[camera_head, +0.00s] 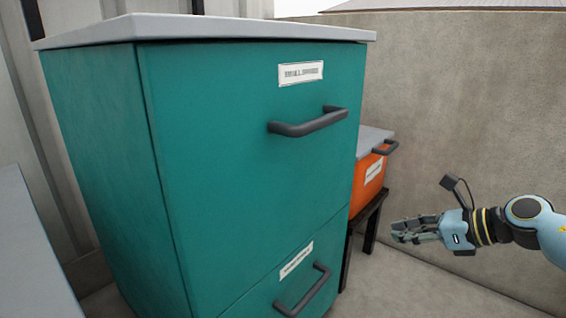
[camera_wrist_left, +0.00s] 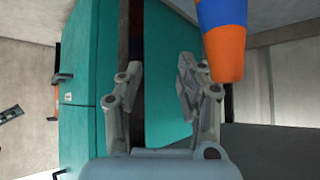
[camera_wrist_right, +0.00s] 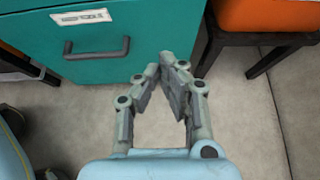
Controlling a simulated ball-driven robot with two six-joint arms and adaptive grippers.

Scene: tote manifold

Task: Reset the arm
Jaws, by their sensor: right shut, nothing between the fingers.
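My right gripper (camera_head: 402,231) is at the right of the head view, to the right of the teal drawer cabinet (camera_head: 235,170) and clear of it. In the right wrist view its fingertips (camera_wrist_right: 160,66) lie close together with nothing between them, above the floor. My left gripper (camera_wrist_left: 157,78) shows only in the left wrist view. Its fingers are apart and nothing is between them. Teal cabinet faces (camera_wrist_left: 165,100) show behind it.
The cabinet has two dark drawer handles (camera_head: 309,122) on its front. An orange box (camera_head: 368,178) with a grey lid stands on a dark stand (camera_head: 372,222). A blue-and-orange rounded object (camera_wrist_left: 224,45) is beside the left gripper. Concrete wall (camera_head: 470,100) behind; floor by the right gripper is clear.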

